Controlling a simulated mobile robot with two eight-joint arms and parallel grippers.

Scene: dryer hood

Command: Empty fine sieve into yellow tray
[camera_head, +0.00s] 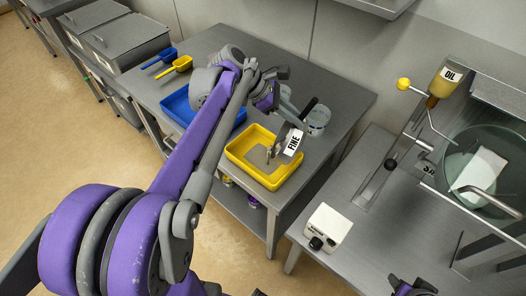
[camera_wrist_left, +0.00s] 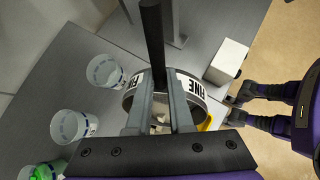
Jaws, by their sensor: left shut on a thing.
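My left gripper (camera_head: 284,112) is shut on the fine sieve (camera_head: 293,143) and holds it above the yellow tray (camera_head: 238,156). The sieve bears a white FINE label and looks strongly tilted in the head view. Its black handle (camera_wrist_left: 152,40) and round metal rim (camera_wrist_left: 203,92) show in the left wrist view, between and around my fingers. A few pale pieces (camera_wrist_left: 159,123) show inside the rim, partly hidden by the fingers. Greyish matter shows in the tray, but I cannot tell how much. My right gripper (camera_head: 412,288) is only partly in view at the bottom edge.
A blue tray (camera_head: 178,104) lies left of the yellow tray, behind my arm. Blue and yellow scoops (camera_head: 181,64) lie at the back left. Several clear cups (camera_wrist_left: 104,70) stand behind the sieve. A white box (camera_head: 328,228) stands on the right-hand table.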

